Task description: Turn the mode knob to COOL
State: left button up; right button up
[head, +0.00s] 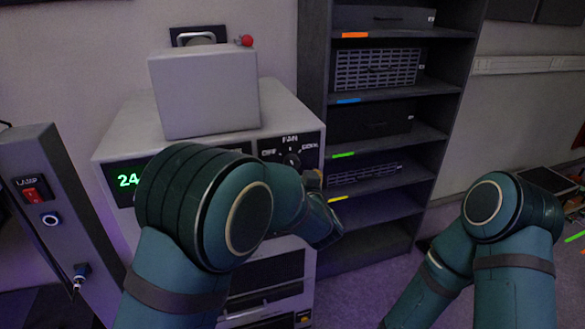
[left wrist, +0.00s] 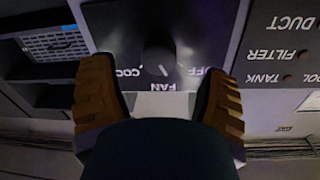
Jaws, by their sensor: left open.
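The mode knob (head: 291,160) is a small dark dial on the front panel of the pale cabinet, with FAN above it, OFF to its left and COOL to its right. In the left wrist view the knob (left wrist: 159,55) appears upside down, and its pale pointer line points roughly at FAN. My left gripper (left wrist: 159,98) is open, with its two brown-padded fingers on either side of the knob's line and apart from it. In the head view my left gripper (head: 314,182) is mostly hidden behind my arm, just below the knob. My right gripper is out of view.
The cabinet has a green display (head: 128,180) and a grey box (head: 204,92) on top. A dark shelf rack (head: 316,60) with several units stands to the right. A lamp post (head: 70,200) with a red switch stands at left. In the wrist view, DUCT and FILTER labels (left wrist: 292,54) are at right.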

aim_at(293, 167)
pick_arm(q)
jog(key=shift+x, duration=2.15)
jog(key=c, duration=1.2)
